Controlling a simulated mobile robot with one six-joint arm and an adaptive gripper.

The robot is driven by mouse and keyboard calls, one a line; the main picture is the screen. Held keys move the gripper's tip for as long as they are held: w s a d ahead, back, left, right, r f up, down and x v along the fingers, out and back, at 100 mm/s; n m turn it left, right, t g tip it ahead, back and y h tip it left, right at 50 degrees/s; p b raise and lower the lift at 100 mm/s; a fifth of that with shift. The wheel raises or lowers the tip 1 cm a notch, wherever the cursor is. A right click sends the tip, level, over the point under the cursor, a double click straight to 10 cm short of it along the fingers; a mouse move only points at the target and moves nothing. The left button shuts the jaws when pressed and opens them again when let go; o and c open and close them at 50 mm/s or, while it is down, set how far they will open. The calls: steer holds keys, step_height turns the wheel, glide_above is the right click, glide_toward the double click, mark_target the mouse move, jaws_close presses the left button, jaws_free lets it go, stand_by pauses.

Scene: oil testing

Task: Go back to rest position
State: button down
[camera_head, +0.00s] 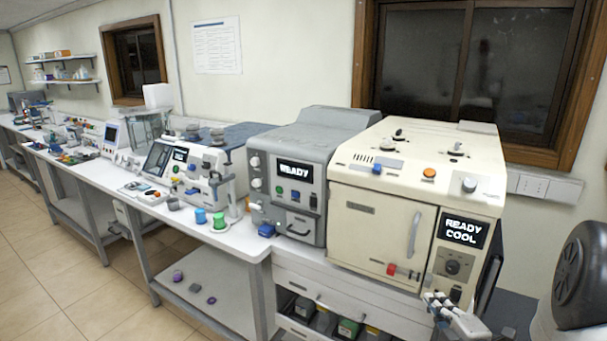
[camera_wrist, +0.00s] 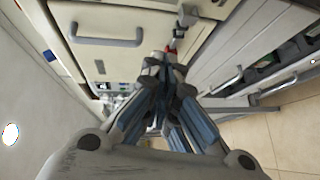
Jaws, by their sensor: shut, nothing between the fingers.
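My gripper (camera_head: 436,303) is at the lower right of the head view, in front of the lower right part of the cream machine (camera_head: 375,225). In the wrist view the fingers of my gripper (camera_wrist: 166,72) are drawn together and hold nothing. Beyond the fingertips, the wrist view shows the cream machine's front (camera_wrist: 135,60) with a grey door handle (camera_wrist: 105,41) and a small red part (camera_wrist: 178,36). The fingers hide part of the front. I cannot tell whether the fingertips touch it.
The cream machine's screen (camera_head: 463,231) reads READY COOL. A grey machine (camera_head: 316,190) stands left of it, its screen reading READY. Drawers (camera_head: 345,290) lie below the machines, one open with several items. A long white bench (camera_head: 240,240) runs left. Tiled floor (camera_head: 60,265) is free at lower left.

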steer(key=s+a+r+m+g+h, duration=0.3)
steer(key=s+a+r+m+g, duration=0.45)
steer(key=s+r+m, duration=0.2)
steer(key=s+a+m+g+y, duration=0.1)
steer(key=s+a+m, duration=0.3)
steer(key=s, duration=0.6)
steer(key=s+a+m+g+y, duration=0.1)
steer(key=s+a+m+g, duration=0.2)
steer(key=s+a, duration=0.5)
steer(key=shift+s+a+r+m+y, duration=0.15)
steer(key=shift+s+r+m+y, duration=0.25)
steer(key=shift+s, duration=0.5)
